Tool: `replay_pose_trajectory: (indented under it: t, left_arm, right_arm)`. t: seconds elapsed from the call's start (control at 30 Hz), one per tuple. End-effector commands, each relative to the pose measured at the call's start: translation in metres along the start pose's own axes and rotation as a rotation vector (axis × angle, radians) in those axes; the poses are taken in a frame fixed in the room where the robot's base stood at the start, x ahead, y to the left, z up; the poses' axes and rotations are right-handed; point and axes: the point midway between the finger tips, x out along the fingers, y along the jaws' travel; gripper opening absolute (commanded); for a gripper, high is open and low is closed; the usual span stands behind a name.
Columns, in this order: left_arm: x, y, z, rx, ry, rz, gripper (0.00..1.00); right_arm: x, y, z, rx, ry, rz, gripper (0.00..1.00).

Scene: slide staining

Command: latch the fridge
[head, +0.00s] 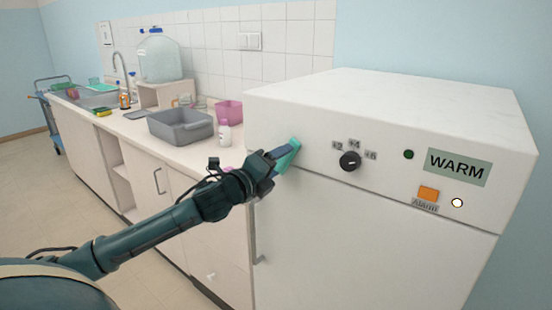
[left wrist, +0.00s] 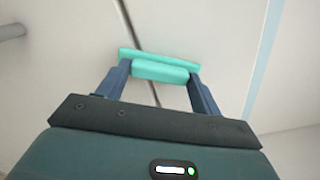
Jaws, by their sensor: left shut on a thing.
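The white fridge (head: 370,235) stands at the right, with its door below a control panel. A teal latch (head: 294,150) sits at the left end of the seam between door and panel. My left gripper (head: 284,158) is at this seam, shut on the latch. In the left wrist view the teal latch (left wrist: 160,69) lies between the two fingers and crosses the dark seam. The door looks closed along the visible seam. My right gripper is not in view.
The panel has a black knob (head: 350,161), a WARM display (head: 458,167) and an orange alarm button (head: 428,193). A door handle (head: 256,235) is below my left gripper. The counter at left holds a grey basin (head: 181,130), a white bottle (head: 224,134) and a pink container (head: 229,112).

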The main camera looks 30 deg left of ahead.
Motion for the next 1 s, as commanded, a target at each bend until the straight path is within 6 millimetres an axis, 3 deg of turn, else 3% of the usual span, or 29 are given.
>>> replay_pose_trajectory:
  t: [0.5, 1.0]
  left_arm:
    - [0.0000, -0.0009, 0.0006, -0.394, -0.001, 0.001, 0.43]
    - [0.0001, -0.0003, 0.0000, -0.500, 0.000, -0.001, 0.43]
  right_arm:
    - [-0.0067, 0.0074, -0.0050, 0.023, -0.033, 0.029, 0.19]
    - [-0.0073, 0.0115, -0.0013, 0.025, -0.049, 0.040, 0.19]
